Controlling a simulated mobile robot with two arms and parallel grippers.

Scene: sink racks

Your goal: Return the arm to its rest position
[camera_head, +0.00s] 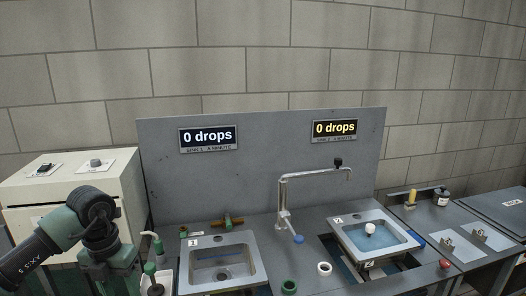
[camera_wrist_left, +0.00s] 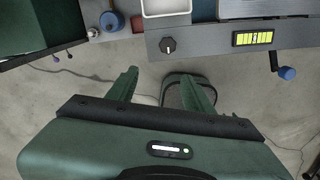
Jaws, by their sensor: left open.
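My left arm (camera_head: 70,225) comes in from the left in the head view, bends at a dark joint and runs down out of the bottom edge. Its fingertips are not clearly visible there. In the left wrist view my left gripper (camera_wrist_left: 160,88) is open, with two green fingers apart and nothing between them. Grey floor and a dark rounded object (camera_wrist_left: 176,88) show beyond the fingers. My right gripper is not in view.
Sink 1 (camera_head: 187,280) and sink 2 (camera_head: 340,237) sit in the grey counter, with a tall faucet (camera_head: 283,205) between them. A cream cabinet (camera_head: 40,195) stands behind my left arm. A counter front with a knob (camera_wrist_left: 168,45) lies ahead of the fingers.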

